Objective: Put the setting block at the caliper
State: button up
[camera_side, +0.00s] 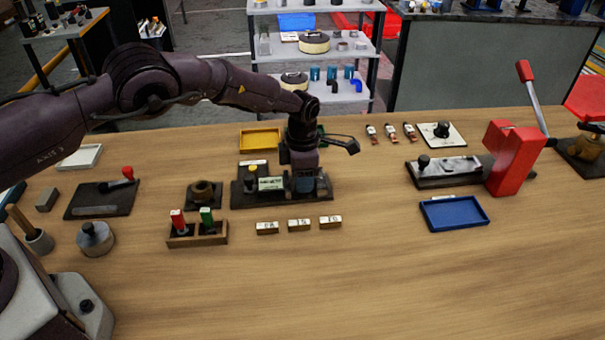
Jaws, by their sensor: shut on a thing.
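Three small tan blocks with white labelled tops, which look like setting blocks, stand in a row: left (267,228), middle (299,226) and right (331,222). My gripper (304,180) points down behind them, over the right half of a black fixture (255,200). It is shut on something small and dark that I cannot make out. The fixture carries a yellow-topped post (252,173) and a pale green label plate (271,184). I cannot tell for sure which thing is the caliper. The fingertips and their contact are mostly hidden.
A wooden rack (198,239) with red and green handles stands front left of the fixture. A yellow tray (260,139) lies behind it. A blue tray (454,213) and a red lever press (513,158) stand right. The front of the table is clear.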

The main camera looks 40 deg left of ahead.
jog(key=shift+f, duration=0.25)
jog(key=o, duration=1.1)
jog(key=shift+r, duration=3.5)
